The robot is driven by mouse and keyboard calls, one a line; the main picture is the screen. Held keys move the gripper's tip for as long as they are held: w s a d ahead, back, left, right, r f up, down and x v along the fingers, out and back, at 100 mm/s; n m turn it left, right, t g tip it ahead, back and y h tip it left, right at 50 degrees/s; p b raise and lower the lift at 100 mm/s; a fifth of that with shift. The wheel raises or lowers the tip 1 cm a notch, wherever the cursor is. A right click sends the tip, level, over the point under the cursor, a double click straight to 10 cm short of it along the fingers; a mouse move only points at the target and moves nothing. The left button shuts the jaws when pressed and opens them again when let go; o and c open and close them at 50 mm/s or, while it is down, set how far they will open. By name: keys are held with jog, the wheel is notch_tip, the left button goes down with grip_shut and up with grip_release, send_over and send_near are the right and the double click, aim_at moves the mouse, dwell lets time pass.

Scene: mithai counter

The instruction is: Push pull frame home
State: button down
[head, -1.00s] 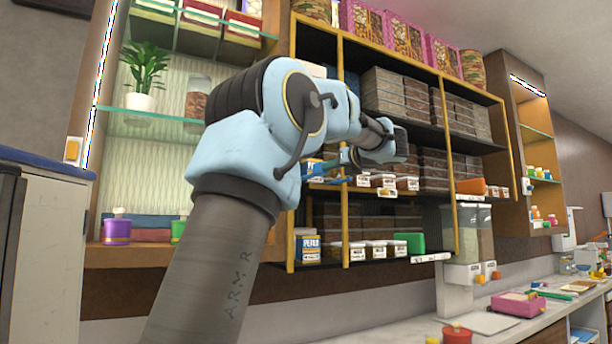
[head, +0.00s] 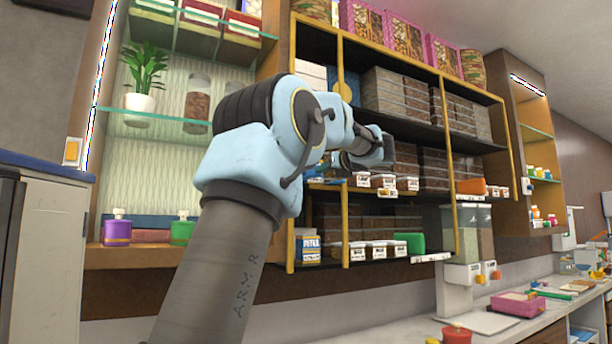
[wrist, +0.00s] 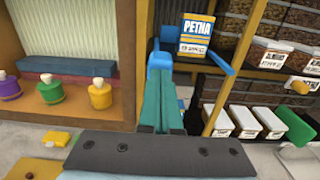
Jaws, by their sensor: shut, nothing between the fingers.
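In the wrist view a blue pull frame (wrist: 203,68) sits at the shelf, below and beside a blue-and-yellow PETHA box (wrist: 196,40). In the head view a little blue (head: 327,186) shows under my wrist, and my arm hides most of the frame.
White-lidded tubs (wrist: 245,122) stand in rows right of the frame, with a green block (wrist: 297,126) beside them. A wooden shelf post (wrist: 217,108) rises close right of my fingers. Purple (head: 117,231) and green bottles stand on the left shelf.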

aim_at(317, 177)
jog(key=shift+p+x, duration=0.7)
jog(key=shift+x, duration=2.25)
jog(key=shift+s, duration=0.1)
jog(key=shift+b+v, duration=0.6)
jog(key=shift+v, duration=0.2)
jog(key=b+v, duration=0.3)
jog(key=v, duration=0.3)
jog(key=shift+s+d, duration=0.1)
jog(key=shift+s, duration=0.05)
